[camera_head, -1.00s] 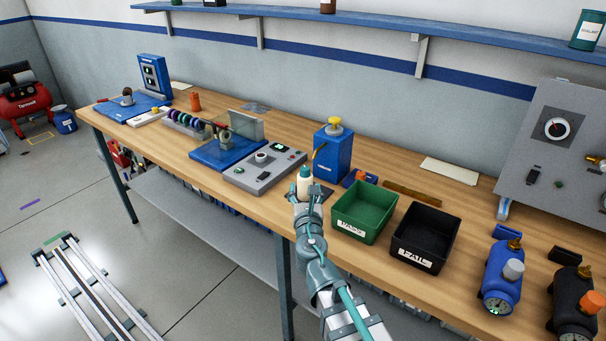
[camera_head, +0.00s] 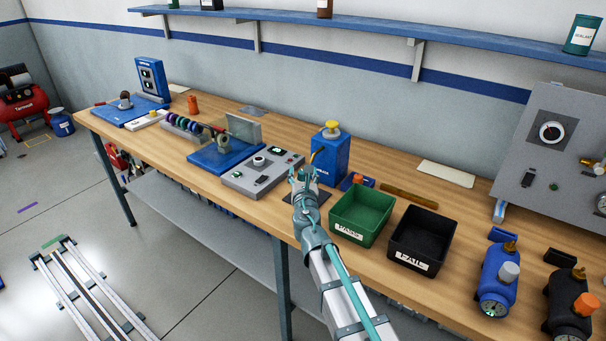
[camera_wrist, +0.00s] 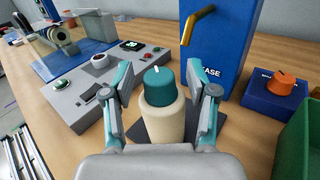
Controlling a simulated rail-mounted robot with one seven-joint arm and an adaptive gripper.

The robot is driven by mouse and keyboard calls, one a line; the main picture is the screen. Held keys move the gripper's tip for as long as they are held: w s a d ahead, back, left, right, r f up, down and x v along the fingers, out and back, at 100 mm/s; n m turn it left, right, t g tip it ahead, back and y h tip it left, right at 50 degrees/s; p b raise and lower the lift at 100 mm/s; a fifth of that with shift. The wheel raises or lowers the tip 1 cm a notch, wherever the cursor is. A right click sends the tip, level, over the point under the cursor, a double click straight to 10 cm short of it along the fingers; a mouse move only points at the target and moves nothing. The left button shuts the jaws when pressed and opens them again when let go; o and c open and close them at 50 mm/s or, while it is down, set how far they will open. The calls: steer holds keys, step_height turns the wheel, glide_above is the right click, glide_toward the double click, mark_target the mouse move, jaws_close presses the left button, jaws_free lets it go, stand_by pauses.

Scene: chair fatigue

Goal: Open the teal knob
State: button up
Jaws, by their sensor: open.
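The teal knob (camera_wrist: 160,86) sits on top of a cream bottle-shaped body (camera_wrist: 163,122) in the wrist view, with a small white mark on its top. The body stands upright on a dark square mat (camera_wrist: 206,128) on the bench. My gripper (camera_wrist: 165,92) is open, with one finger on each side of the knob and visible gaps between. In the head view my gripper (camera_head: 304,172) is over the bench front edge area, and it mostly hides the knob and bottle.
A blue dispenser (camera_head: 330,157) with a brass spout stands just behind. A grey control box (camera_head: 262,173) is to the left. Green (camera_head: 363,240) and black (camera_head: 422,264) bins are to the right. A small blue box with an orange knob (camera_wrist: 283,82) is close on the right.

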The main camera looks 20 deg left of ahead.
jaws_close()
stand_by(0.3)
